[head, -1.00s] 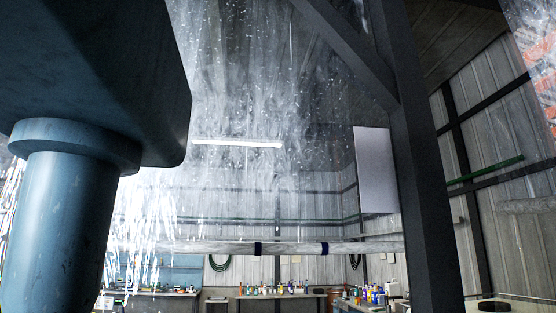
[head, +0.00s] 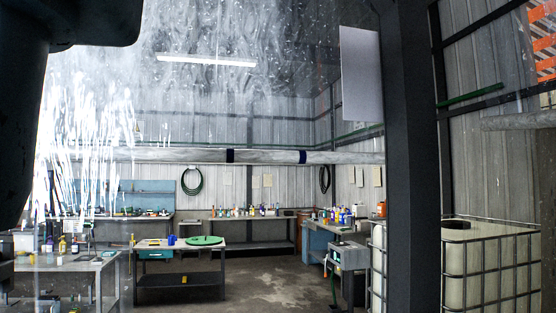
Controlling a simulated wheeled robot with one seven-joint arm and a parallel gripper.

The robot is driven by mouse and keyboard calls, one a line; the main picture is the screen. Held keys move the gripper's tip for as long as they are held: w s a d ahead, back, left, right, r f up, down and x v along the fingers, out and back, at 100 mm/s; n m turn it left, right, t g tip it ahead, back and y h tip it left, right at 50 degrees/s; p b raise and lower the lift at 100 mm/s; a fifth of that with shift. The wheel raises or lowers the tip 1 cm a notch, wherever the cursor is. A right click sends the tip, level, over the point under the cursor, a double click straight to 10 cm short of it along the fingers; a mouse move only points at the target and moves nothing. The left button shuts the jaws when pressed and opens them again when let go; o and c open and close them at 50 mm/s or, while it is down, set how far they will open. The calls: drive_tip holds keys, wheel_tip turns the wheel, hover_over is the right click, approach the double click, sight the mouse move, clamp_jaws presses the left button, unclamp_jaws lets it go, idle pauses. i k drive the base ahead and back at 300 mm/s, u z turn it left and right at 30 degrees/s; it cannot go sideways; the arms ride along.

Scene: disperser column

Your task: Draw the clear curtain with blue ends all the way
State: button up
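A clear, scuffed sheet with white scratches (head: 85,150) spans the upper and left part of the head view, and the workshop shows through it. A long pale, see-through horizontal roll or tube (head: 190,156) crosses the view at mid-height. I cannot tell whether the roll and the scratched sheet are one curtain. The roll's left end is unclear against the scratches, and its right end meets the dark post. My gripper is not in view.
A dark post (head: 410,160) stands right of centre, with a white panel (head: 361,75) beside it. A dark bulky shape (head: 70,20) fills the upper left. Workbenches (head: 180,245) stand beyond, and a caged white tank (head: 495,265) at lower right. Floor (head: 265,280) between benches is clear.

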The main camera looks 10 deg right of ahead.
sight(141, 154)
drive_tip(key=z, duration=0.1)
drive_tip(key=i, duration=1.55)
drive_tip(key=u, duration=0.05)
